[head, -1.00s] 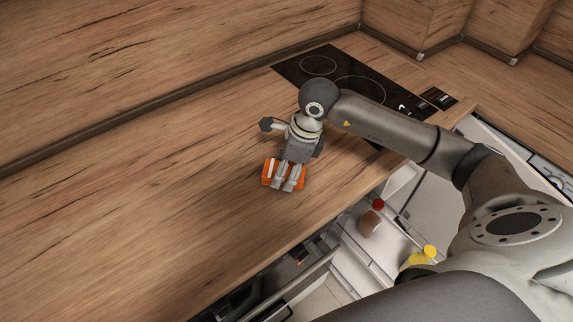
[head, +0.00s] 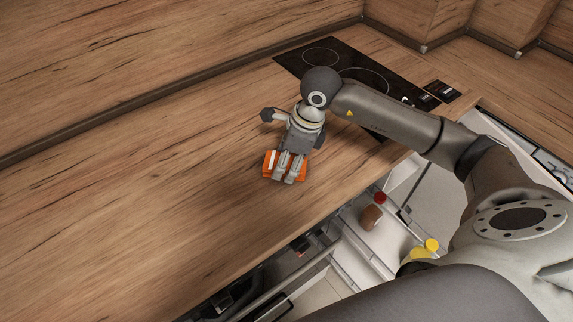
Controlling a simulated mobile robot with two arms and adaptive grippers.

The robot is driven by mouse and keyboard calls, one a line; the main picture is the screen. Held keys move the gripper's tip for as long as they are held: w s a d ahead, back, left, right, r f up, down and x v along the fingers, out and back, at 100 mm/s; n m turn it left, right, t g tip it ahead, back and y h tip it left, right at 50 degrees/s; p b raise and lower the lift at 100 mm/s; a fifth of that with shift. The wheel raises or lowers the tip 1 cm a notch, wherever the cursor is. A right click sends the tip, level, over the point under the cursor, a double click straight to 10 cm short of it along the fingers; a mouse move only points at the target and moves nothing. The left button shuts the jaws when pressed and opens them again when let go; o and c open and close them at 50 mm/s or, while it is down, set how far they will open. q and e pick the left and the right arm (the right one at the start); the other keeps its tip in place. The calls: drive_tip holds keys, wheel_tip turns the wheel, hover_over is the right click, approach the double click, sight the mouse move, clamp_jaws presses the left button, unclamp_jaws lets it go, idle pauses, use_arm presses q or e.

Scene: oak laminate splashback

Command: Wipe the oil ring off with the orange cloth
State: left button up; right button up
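The orange cloth (head: 270,160) lies on the wooden worktop (head: 190,190) near its front edge, a paler stripe showing at its left. My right gripper (head: 287,180) points down over the cloth, its fingers against it and covering its middle. The fingers look close together, but whether they pinch the cloth is hidden. I cannot make out an oil ring on the worktop; the gripper and cloth may cover it. My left gripper is not in view.
A black hob (head: 345,65) is set into the worktop behind my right arm. Below the front edge, an open drawer (head: 350,245) holds a red-capped brown bottle (head: 371,217) and a yellow-capped bottle (head: 431,246). The worktop left of the cloth is clear.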

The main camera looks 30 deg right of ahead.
drive_tip(key=shift+w+d+b, duration=0.35)
drive_tip(key=shift+w+d, duration=0.25)
drive_tip(key=shift+w, duration=0.2)
drive_tip(key=shift+w+d+b, duration=0.3)
drive_tip(key=shift+w+d, duration=0.3)
drive_tip(key=shift+w, duration=0.15)
drive_tip(key=shift+s+a, duration=0.6)
drive_tip(key=shift+s, duration=0.2)
drive_tip(key=shift+s+a, duration=0.6)
drive_tip(key=shift+s, duration=0.2)
drive_tip(key=shift+s+a, duration=0.1)
drive_tip(key=shift+s+a+b, duration=0.35)
drive_tip(key=shift+s+a, duration=0.05)
drive_tip(key=shift+s, duration=0.2)
drive_tip(key=shift+w+d+f+b, duration=0.1)
drive_tip(key=shift+w+d+b, duration=0.35)
drive_tip(key=shift+w+d, duration=0.55)
drive_tip(key=shift+w+a, duration=0.1)
drive_tip(key=shift+a, duration=0.05)
